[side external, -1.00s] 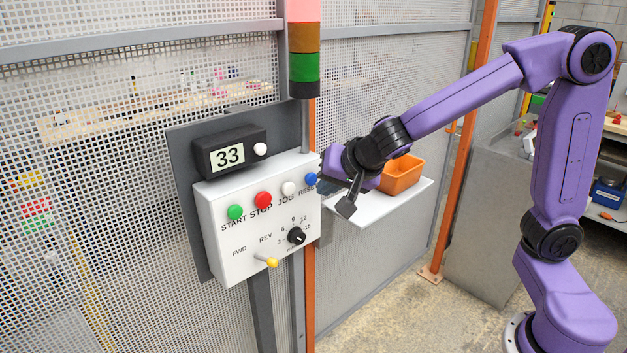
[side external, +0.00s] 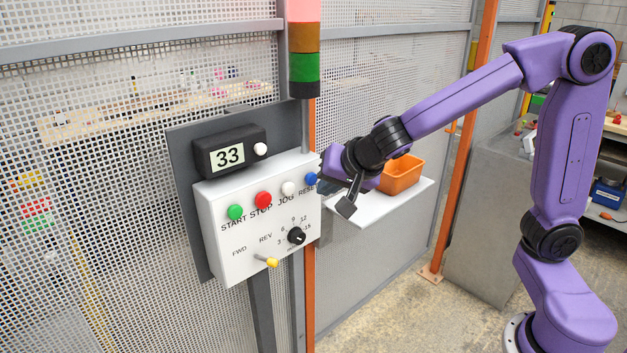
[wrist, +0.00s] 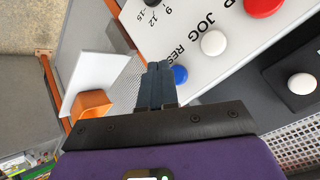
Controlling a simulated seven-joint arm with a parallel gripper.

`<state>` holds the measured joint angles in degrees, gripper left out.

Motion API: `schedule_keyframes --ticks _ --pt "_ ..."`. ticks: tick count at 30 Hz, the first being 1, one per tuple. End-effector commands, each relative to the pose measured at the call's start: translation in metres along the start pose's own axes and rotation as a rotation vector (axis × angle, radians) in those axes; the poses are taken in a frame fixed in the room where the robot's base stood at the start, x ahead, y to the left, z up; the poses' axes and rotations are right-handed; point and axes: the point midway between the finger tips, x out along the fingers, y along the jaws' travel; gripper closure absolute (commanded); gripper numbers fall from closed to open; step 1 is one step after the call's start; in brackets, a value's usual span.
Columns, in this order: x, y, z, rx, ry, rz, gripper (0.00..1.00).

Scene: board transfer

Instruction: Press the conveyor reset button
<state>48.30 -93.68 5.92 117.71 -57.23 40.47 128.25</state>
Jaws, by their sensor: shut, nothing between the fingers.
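The blue RESET button (side external: 311,178) is at the right end of the button row on the white control box (side external: 225,262). In the wrist view, the blue button (wrist: 180,75) shows just right of my dark fingertips, partly behind them. My gripper (side external: 321,178) is at the right edge of the box, close to the blue button. In the wrist view, my gripper (wrist: 158,66) has its two fingers together, with nothing between them. I cannot tell whether the fingertips touch the button or whether it is pressed in.
Beside RESET are a white JOG button (side external: 288,188), a red STOP button (side external: 263,199) and a green START button (side external: 235,212). A black display (side external: 228,156) above reads 33. A black knob (side external: 296,236) and yellow-tipped lever (side external: 271,262) sit below. An orange bin (side external: 402,176) stands on a white shelf.

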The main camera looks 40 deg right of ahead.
Motion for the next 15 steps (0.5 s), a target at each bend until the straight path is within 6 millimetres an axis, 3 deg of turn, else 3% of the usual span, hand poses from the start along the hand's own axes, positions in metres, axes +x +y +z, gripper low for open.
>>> schedule_keyframes --ticks 15 --pt "0.0061 -0.0046 -0.0042 -0.001 0.0 0.0 1.0"
